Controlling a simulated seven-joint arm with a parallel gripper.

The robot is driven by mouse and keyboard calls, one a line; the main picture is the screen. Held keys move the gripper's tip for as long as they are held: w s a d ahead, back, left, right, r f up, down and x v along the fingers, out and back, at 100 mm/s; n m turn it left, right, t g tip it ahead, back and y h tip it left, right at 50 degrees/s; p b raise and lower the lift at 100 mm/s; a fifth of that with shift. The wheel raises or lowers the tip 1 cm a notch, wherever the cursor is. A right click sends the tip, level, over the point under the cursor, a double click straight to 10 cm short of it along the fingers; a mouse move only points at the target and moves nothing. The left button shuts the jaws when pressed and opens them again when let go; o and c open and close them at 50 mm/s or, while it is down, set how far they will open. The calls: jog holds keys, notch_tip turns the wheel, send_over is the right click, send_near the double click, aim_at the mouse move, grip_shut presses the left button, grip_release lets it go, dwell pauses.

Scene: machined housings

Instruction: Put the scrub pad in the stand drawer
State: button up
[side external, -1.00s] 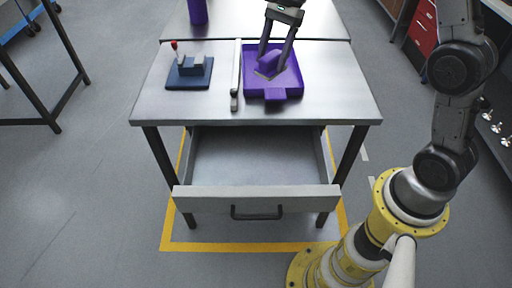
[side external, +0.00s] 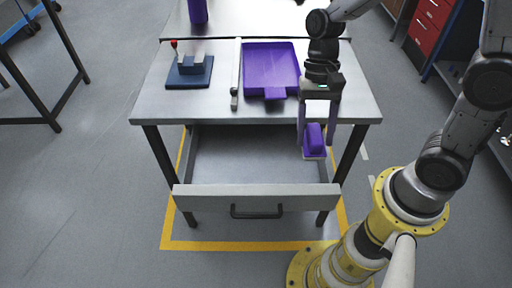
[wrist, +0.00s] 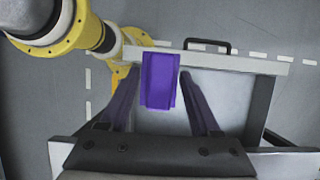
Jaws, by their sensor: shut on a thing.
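The purple scrub pad (side external: 314,138) with a pale underside is held between the fingers of my gripper (side external: 316,130), in front of the table's right front edge. In the wrist view the pad (wrist: 159,80) sits between the two fingers of my gripper (wrist: 158,92). The stand drawer (side external: 257,200) is pulled open below the tabletop and its visible inside is empty. In the side view the pad is near the drawer's right side; in the wrist view it overlaps the drawer's left part (wrist: 225,95).
A purple tray (side external: 270,62), empty, lies on the tabletop (side external: 160,108). A pale bar (side external: 236,75) lies left of it, and a blue fixture with a red-tipped lever (side external: 189,72) stands further left. A purple cylinder (side external: 198,12) stands at the back. The drawer handle (side external: 257,212) faces front.

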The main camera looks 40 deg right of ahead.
notch_tip(320, 180, down, 5)
jog(key=shift+w+f, duration=0.15)
jog(key=shift+f, duration=0.2)
send_over(256, 177)
jog(key=d, duration=0.2)
notch_tip(256, 177, down, 8)
jog(key=shift+a+f, duration=0.1)
jog(key=shift+f, duration=0.1)
jog(key=shift+w+a+f, duration=0.15)
jog(key=shift+w+f, duration=0.45)
jog(key=shift+f, duration=0.1)
jog(key=shift+w+f, duration=0.1)
jog(key=shift+f, duration=1.5)
